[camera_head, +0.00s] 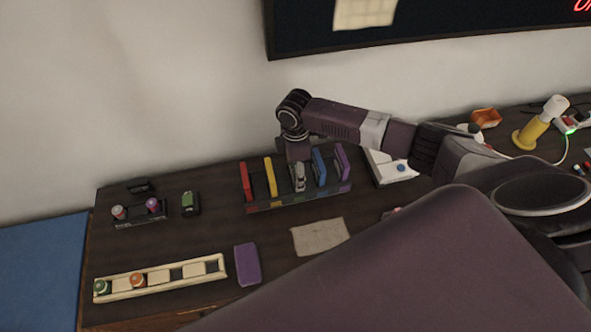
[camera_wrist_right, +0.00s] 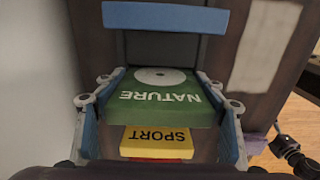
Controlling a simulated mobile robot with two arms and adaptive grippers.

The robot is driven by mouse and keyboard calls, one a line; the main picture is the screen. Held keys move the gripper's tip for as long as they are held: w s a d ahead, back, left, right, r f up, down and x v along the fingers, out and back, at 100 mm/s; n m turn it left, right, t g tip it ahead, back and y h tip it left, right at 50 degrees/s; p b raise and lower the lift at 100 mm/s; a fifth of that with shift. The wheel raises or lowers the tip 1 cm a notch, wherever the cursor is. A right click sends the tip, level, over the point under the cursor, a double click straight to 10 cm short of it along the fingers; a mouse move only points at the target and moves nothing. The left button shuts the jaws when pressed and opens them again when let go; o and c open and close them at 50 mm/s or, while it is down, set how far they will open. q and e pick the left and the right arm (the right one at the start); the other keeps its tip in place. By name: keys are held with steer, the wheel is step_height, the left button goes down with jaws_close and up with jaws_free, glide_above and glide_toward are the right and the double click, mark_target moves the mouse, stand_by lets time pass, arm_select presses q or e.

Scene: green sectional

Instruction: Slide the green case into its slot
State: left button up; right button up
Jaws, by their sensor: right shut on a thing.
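My right gripper (camera_head: 299,182) is over the rack (camera_head: 262,206), between the yellow case (camera_head: 270,176) and the blue case (camera_head: 319,166). In the wrist view, my right gripper (camera_wrist_right: 160,100) is shut on the green case (camera_wrist_right: 160,100), labelled NATURE, with a finger at each side. The yellow case (camera_wrist_right: 157,142), labelled SPORT, and the blue case (camera_wrist_right: 165,18) show on either side of it. In the head view the green case is hidden by the gripper. How deep it sits in its slot cannot be told. My left gripper is not in view.
A red case (camera_head: 246,182) and a purple case (camera_head: 342,162) stand at the rack's ends. A purple block (camera_head: 247,264), a beige cloth (camera_head: 320,237) and a cream tray (camera_head: 160,293) lie in front. A white box (camera_head: 388,168) is to the right.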

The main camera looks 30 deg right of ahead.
steer(key=shift+f+b, duration=0.4)
steer(key=shift+f, duration=0.3)
steer(key=o, duration=1.3)
steer(key=shift+c, duration=0.2)
step_height(320, 180, up, 12)
